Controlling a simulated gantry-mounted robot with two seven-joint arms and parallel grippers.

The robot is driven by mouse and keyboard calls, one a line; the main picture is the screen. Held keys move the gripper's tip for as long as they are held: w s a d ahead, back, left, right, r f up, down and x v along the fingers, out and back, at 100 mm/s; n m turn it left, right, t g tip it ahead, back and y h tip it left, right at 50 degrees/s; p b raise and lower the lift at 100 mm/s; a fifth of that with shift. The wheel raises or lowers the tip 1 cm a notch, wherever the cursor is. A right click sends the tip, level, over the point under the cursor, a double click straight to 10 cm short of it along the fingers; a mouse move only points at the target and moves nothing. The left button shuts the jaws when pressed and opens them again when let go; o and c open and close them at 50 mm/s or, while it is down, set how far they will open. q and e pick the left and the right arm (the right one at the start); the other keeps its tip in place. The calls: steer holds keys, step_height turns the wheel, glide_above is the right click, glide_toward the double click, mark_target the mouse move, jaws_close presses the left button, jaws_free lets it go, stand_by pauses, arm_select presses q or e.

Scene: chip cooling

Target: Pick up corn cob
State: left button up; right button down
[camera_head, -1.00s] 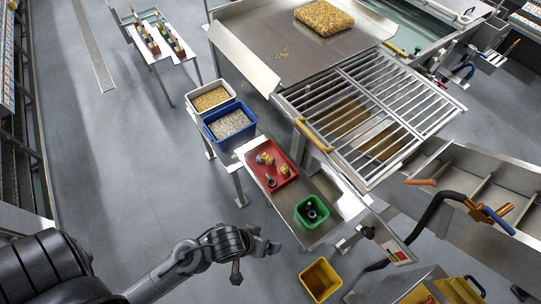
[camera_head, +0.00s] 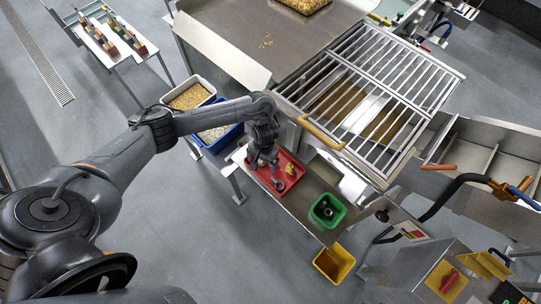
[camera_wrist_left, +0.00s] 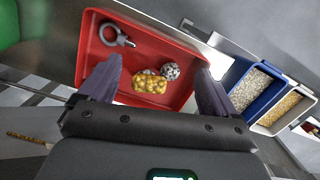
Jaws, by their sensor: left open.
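A red tray (camera_head: 297,181) holds a short yellow corn cob (camera_head: 290,169). In the left wrist view the cob (camera_wrist_left: 150,84) lies in the tray (camera_wrist_left: 185,45) between my fingers, against a whitish spotted round piece (camera_wrist_left: 170,71). A dark ring-shaped tool (camera_wrist_left: 117,38) lies near the tray's corner. My left gripper (camera_head: 264,163) is open and points down over the tray; its fingers (camera_wrist_left: 158,70) stand on either side of the cob, not closed on it. In the head view it hides part of the tray. My right gripper is not in view.
A green bin (camera_head: 327,211) stands at the tray table's near end, and a yellow bin (camera_head: 334,262) is below it. A blue bin (camera_wrist_left: 250,86) and a white bin (camera_wrist_left: 285,108) of grain stand beside the tray. A slatted metal rack (camera_head: 370,90) is behind.

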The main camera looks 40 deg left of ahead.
arm_select(q)
steer(key=shift+t, duration=0.7)
steer(key=w, duration=0.1)
steer(key=w+b, duration=0.1)
steer(key=w, duration=0.1)
steer(key=w+b, duration=0.1)
steer(key=w, duration=0.1)
steer(key=shift+w+a+r, duration=0.25)
steer(key=shift+a+r, duration=0.05)
steer(key=shift+a, duration=0.05)
steer(key=shift+f+b, duration=0.45)
steer(key=shift+f, duration=0.25)
steer(key=f, duration=0.4)
steer(key=shift+s+d+f, duration=0.2)
steer(key=shift+f, duration=0.35)
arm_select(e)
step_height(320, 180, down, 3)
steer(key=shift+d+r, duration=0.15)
